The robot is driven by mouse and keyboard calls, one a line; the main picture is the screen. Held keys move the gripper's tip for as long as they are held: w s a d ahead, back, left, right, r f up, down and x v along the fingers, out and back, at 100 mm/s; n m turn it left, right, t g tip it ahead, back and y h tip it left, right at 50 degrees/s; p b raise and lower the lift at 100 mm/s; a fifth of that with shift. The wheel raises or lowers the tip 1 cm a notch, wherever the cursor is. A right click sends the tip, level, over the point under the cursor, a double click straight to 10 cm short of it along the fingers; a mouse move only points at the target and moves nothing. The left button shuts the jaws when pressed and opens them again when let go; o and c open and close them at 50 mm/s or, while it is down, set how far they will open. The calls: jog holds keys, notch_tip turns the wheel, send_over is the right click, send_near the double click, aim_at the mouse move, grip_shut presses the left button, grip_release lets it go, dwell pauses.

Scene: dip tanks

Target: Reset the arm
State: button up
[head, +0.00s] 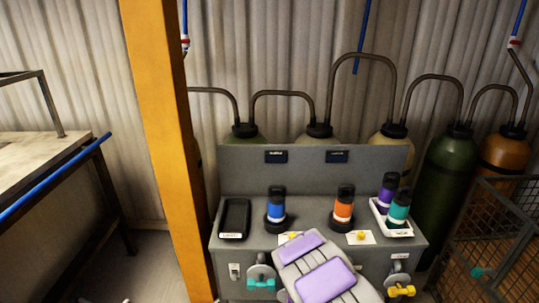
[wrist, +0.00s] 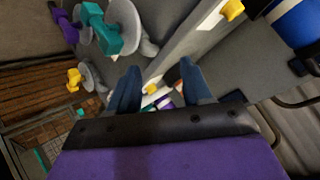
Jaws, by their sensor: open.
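My gripper shows in the wrist view (wrist: 158,85), with its two blue-grey fingers apart and nothing clearly held between them. In the head view my purple-padded arm (head: 325,278) is in front of the grey bench, and its fingertips are not visible there. The wrist view is strongly tilted and looks along the bench front, where a teal valve handle (wrist: 98,30) and a yellow handle (wrist: 74,78) show on round grey fittings.
The grey bench (head: 235,182) holds a blue bottle (head: 276,205), an orange bottle (head: 343,206), a black tray (head: 235,217) and a white tray (head: 400,231) with purple and teal bottles. An orange post (head: 160,130) stands left. Gas cylinders (head: 452,165) and a wire cage (head: 500,240) stand right.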

jog(key=s+d+r+n+g, duration=0.25)
jog(key=s+r+g, duration=0.25)
jog(key=s+r, duration=1.1)
jog(key=s+a+r+n+g+y, duration=0.1)
jog(key=s+a+r+n+g, duration=0.1)
jog(key=s, duration=0.9)
jog(key=s+a+r+n+g+y, duration=0.1)
jog(key=s+r, duration=0.4)
jog(key=s, duration=0.6)
jog(key=s+a+r+n+g, duration=0.2)
jog(key=s+r+n+g, duration=0.1)
jog(key=s, duration=0.9)
jog(key=shift+a+r+n+g+y, duration=0.4)
jog(key=shift+r+n, duration=0.25)
jog(key=shift+n, duration=0.3)
jog(key=shift+w, duration=0.1)
